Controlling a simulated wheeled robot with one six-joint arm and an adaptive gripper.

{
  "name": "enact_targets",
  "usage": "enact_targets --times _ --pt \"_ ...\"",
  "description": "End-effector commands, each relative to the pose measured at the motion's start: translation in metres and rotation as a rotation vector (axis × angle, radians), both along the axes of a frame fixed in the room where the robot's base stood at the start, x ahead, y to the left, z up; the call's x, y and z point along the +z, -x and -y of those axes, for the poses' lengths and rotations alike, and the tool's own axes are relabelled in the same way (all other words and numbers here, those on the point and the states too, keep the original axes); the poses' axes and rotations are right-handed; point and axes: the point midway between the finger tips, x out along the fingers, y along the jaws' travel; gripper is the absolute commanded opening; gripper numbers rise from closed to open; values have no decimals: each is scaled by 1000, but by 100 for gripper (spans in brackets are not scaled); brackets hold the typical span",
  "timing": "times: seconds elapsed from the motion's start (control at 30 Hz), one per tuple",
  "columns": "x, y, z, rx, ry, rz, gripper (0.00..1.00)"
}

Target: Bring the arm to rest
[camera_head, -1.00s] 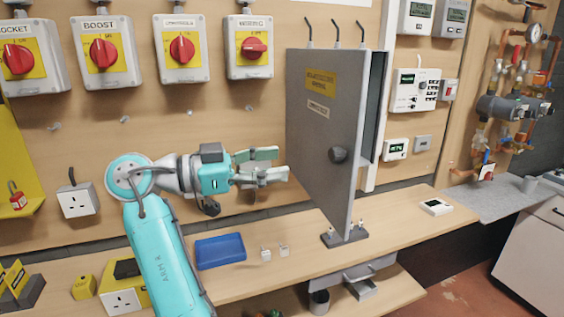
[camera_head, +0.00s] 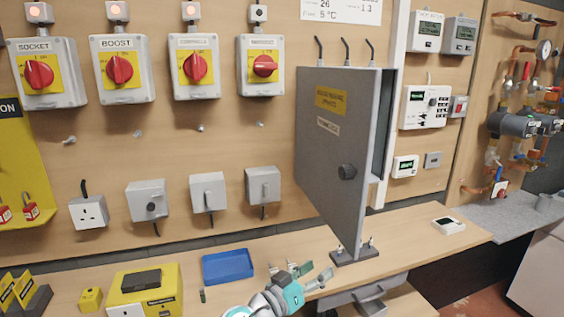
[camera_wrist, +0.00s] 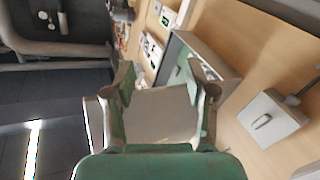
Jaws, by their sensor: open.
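My gripper (camera_head: 318,270) is low at the bottom middle of the head view, over the front of the wooden bench, below the open grey panel door. Its two green fingers are apart with nothing between them. The wrist view shows the open fingers (camera_wrist: 160,82) too, with a grey panel face beyond them. My turquoise arm is folded down, and most of it is below the head view's lower edge.
The grey enclosure door (camera_head: 335,150) stands open above the bench (camera_head: 405,235). A blue tray (camera_head: 228,266) and a yellow box (camera_head: 145,290) lie left of my gripper. Red rotary switches (camera_head: 121,70) line the wall. A white device (camera_head: 448,225) sits on the right.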

Motion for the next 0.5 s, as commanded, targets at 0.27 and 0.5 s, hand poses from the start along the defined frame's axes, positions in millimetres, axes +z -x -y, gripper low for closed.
enact_targets --times 0.27,0.5 --pt "-119 33 38 207 40 -181 56" --pt "-200 85 62 380 33 -294 56"
